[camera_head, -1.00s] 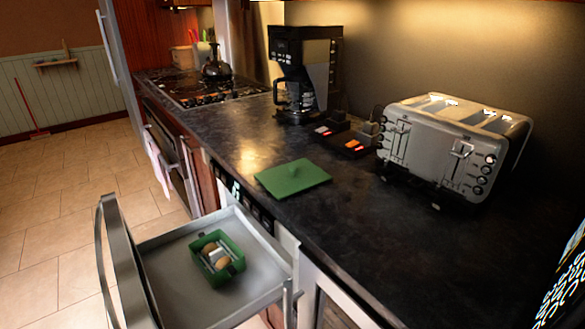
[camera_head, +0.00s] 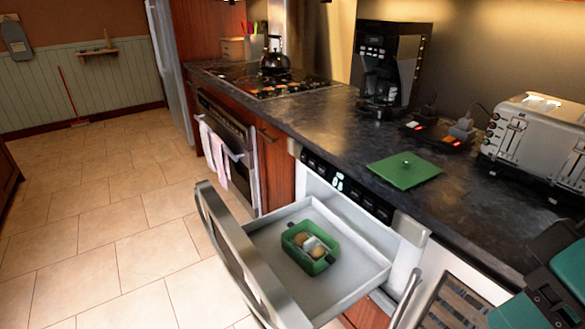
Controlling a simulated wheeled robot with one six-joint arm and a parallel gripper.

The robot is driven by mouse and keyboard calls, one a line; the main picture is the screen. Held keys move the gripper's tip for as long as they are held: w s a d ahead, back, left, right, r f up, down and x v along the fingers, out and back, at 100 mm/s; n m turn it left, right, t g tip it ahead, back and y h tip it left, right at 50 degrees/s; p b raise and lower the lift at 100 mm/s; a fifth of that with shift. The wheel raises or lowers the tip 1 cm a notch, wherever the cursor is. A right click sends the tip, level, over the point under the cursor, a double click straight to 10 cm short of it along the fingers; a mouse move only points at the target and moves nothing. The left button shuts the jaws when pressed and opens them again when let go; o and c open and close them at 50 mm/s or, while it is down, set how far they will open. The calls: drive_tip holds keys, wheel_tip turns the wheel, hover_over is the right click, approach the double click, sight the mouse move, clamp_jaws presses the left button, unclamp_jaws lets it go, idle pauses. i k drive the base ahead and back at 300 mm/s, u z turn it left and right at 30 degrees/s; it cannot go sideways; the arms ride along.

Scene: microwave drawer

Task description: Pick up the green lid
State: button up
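The green lid (camera_head: 404,171) lies flat on the dark countertop, above and to the right of the open microwave drawer (camera_head: 352,282). A green box (camera_head: 310,248) without a cover sits inside the drawer and holds brown egg-like items and a pale item. A teal and black part of my arm (camera_head: 545,285) shows at the lower right corner, well apart from the lid. I cannot make out gripper fingers there.
A coffee maker (camera_head: 391,65) stands behind the lid, and a toaster (camera_head: 535,140) stands to its right. A small tray with dark items (camera_head: 442,130) lies between them. The drawer front (camera_head: 240,255) juts out over the tiled floor (camera_head: 110,225), which is open at left.

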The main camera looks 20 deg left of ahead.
sight(405, 170)
drive_tip(key=u, duration=1.15)
drive_tip(key=i, duration=1)
drive_tip(key=z, duration=0.05)
